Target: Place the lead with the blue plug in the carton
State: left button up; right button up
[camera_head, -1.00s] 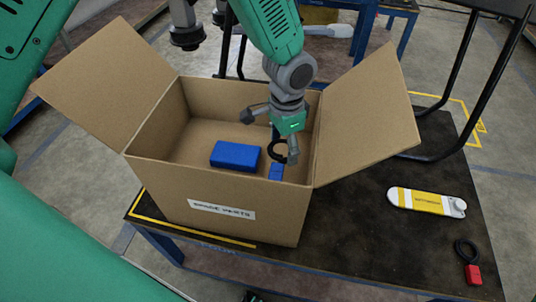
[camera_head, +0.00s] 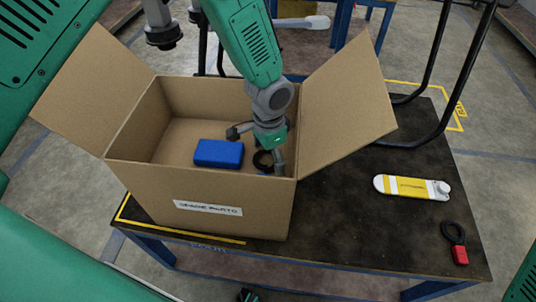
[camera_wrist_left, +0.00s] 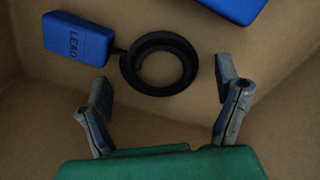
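The carton (camera_head: 200,190), open with flaps spread, stands on the dark table. My left gripper (camera_head: 258,148) is inside it near the right wall, fingers apart. In the left wrist view the blue plug (camera_wrist_left: 77,40) reads LEAD, and the loop (camera_wrist_left: 160,63) lies against the carton's brown inside. The open left gripper (camera_wrist_left: 163,78) shows fingers apart from the lead.
A blue box (camera_head: 218,153) is in the carton, left of the lead; its edge shows in the wrist view (camera_wrist_left: 195,10). On the table (camera_head: 350,230) to the right are a yellow-and-white device (camera_head: 411,187) and a lead with a red plug (camera_head: 460,254). Carton flaps flank the arm.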

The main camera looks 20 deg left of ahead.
aim_at(270, 158)
pick_arm(q)
jog(key=shift+d, duration=0.15)
jog(key=shift+d+r, duration=0.1)
jog(key=shift+r, duration=0.05)
notch_tip(270, 158, up, 12)
jog(key=shift+p, duration=0.35)
